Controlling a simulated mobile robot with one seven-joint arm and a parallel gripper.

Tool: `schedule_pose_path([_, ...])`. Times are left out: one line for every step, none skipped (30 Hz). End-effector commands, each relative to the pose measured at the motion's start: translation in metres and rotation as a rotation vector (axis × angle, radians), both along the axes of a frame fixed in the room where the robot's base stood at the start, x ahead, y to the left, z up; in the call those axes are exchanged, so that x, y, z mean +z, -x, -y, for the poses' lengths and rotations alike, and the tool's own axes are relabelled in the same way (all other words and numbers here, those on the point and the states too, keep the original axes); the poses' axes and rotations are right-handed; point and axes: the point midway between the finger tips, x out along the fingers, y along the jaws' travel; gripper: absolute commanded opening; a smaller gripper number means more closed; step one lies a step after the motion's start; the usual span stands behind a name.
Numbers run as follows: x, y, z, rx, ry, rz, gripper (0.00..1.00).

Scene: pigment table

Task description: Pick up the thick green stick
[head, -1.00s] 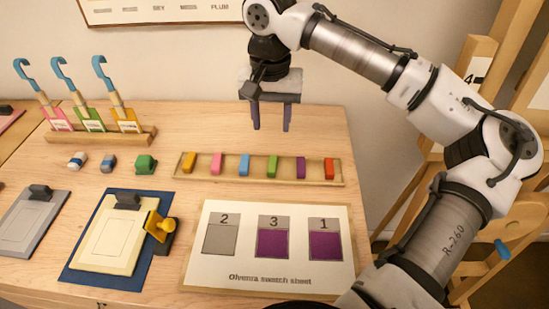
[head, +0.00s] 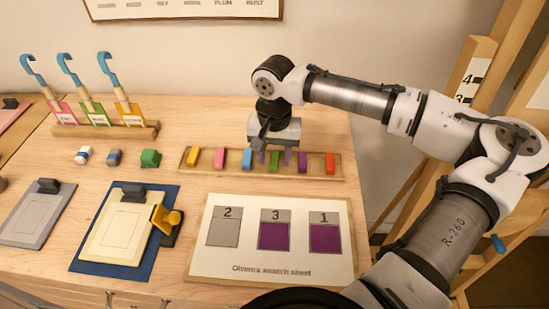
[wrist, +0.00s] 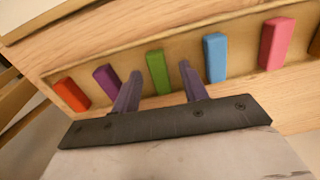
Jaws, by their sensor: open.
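The thick green stick (head: 274,161) lies in the shallow wooden tray (head: 230,175), between the blue stick (head: 246,159) and the purple stick (head: 302,162). My gripper (head: 275,156) is open and empty, low over the tray. In the wrist view the green stick (wrist: 158,72) shows between the two purple fingers of my gripper (wrist: 160,72), with a gap on each side. The fingertips' exact height above the tray is hard to tell.
The swatch sheet (head: 270,270) lies in front. A green block (head: 150,158) and a rack of blue-hooked tools (head: 105,131) are to the left.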

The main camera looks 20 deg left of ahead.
Motion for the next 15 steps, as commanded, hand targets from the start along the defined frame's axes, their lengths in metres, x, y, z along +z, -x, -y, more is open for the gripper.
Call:
schedule_pose_path([0.0000, 0.0000, -0.0002, 0.000, 0.000, 0.000, 0.44])
schedule_pose_path([0.0000, 0.0000, -0.0002, 0.000, 0.000, 0.000, 0.44])
schedule_pose_path([0.0001, 0.0000, -0.0002, 0.000, 0.000, 0.000, 0.44])
schedule_pose_path([0.0001, 0.0000, -0.0002, 0.000, 0.000, 0.000, 0.41])
schedule_pose_path([0.0002, 0.0000, -0.0002, 0.000, 0.000, 0.000, 0.37])
schedule_pose_path([0.0003, 0.0000, -0.0002, 0.000, 0.000, 0.000, 0.32])
schedule_pose_path([0.0003, 0.0000, -0.0002, 0.000, 0.000, 0.000, 0.28])
schedule_pose_path([0.0003, 0.0000, -0.0002, 0.000, 0.000, 0.000, 0.24])
schedule_pose_path([0.0004, 0.0000, -0.0002, 0.000, 0.000, 0.000, 0.19])
schedule_pose_path([0.0004, 0.0000, -0.0002, 0.000, 0.000, 0.000, 0.15])
schedule_pose_path([0.0004, 0.0000, -0.0002, 0.000, 0.000, 0.000, 0.11])
schedule_pose_path([0.0004, 0.0000, -0.0002, 0.000, 0.000, 0.000, 0.06])
schedule_pose_path([0.0005, 0.0000, -0.0002, 0.000, 0.000, 0.000, 0.02])
schedule_pose_path([0.0005, 0.0000, -0.0002, 0.000, 0.000, 0.000, 0.00])
schedule_pose_path([0.0005, -0.0001, -0.0002, 0.000, 0.000, 0.000, 0.00])
